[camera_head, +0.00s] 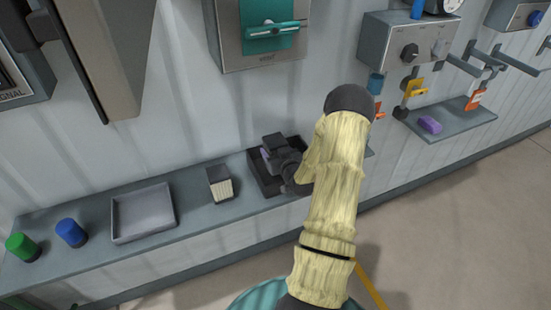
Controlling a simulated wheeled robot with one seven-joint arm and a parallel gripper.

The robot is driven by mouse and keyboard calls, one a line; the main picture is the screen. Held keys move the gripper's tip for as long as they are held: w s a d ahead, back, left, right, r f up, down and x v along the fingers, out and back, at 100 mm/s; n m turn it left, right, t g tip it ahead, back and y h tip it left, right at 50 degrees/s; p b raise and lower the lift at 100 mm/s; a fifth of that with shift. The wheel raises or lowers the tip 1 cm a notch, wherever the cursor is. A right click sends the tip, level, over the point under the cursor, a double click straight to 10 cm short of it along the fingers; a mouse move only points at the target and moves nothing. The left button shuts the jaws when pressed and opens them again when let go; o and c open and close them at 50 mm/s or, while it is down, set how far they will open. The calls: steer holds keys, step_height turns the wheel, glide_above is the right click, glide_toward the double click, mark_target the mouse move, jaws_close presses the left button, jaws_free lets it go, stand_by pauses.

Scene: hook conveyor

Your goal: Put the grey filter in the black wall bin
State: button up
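A small block with a dark grey top and pale ribbed front, which looks like the grey filter (219,184), stands on the wall shelf left of the black bin. The black wall bin (266,189) is an open dark box on the same shelf. My gripper (268,152) is over the bin, in front of its back part. A small purple patch shows beside the fingers; I cannot tell whether it is held or lies in the bin. My arm and gripper hide the bin's right side and much of its inside.
The long shelf (190,220) also bears a grey tray (143,213), a blue cylinder (71,232) and a green cylinder (22,247). A panel with a teal handle (275,30) hangs above the bin. At right, another shelf holds a purple block (429,125) below hooks.

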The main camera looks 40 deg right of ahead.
steer(key=shift+f+p, duration=0.6)
steer(key=shift+f, duration=1.3)
steer(key=shift+f, duration=0.1)
steer(key=shift+f, duration=0.1)
steer(key=o, duration=1.1)
steer(key=shift+c, duration=0.2)
